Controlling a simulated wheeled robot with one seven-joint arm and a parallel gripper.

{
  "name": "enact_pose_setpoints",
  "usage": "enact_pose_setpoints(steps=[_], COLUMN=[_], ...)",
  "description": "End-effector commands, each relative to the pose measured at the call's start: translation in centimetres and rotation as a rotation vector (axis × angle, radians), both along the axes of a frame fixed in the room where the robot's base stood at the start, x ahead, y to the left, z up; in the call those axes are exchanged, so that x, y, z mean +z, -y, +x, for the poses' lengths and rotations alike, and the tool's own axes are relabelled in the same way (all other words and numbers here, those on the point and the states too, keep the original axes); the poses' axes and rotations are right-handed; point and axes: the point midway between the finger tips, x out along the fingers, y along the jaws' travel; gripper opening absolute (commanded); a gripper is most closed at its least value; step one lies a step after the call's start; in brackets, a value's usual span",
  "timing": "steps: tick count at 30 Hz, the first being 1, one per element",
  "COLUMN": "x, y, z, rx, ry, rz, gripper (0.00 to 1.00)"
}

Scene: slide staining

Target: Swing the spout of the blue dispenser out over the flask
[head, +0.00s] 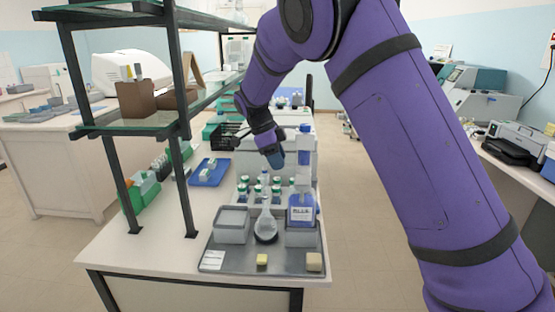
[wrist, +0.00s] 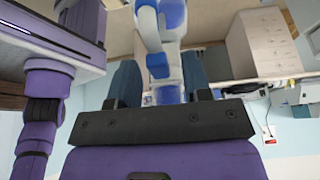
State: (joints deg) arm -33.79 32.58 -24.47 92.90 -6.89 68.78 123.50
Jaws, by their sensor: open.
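The blue dispenser (head: 301,212) is a bottle with blue contents, a white label and a tall white-and-blue head, standing upright on the grey tray's right side. The round glass flask (head: 266,226) stands just left of it, its narrow neck up. My gripper (head: 276,160) is at the height of the dispenser's upper part, just left of it in the head view. In the wrist view the gripper (wrist: 159,75) is open, and the dispenser's white-and-blue head (wrist: 160,32) shows between and beyond the fingers. I cannot clearly make out which way the spout points.
A shelf rack (head: 182,130) with glass shelves stands to the left.

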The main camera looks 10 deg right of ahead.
Motion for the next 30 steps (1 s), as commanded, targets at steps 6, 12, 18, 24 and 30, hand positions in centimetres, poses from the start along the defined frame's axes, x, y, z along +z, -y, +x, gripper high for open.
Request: enact_pose_setpoints(steps=[6, 12, 18, 24, 30], x=[2.5, 6.0, 8.7, 9.7, 9.8], y=[-1.0, -2.4, -3.4, -3.8, -3.8], z=[0.4, 0.9, 1.2, 1.4, 1.3], rx=[0.002, 0.002, 0.000, 0.000, 0.000], ry=[0.004, 0.004, 0.003, 0.001, 0.000], rz=[0.002, 0.002, 0.001, 0.001, 0.000], gripper=[0.45, 0.45, 0.45, 0.45, 0.45])
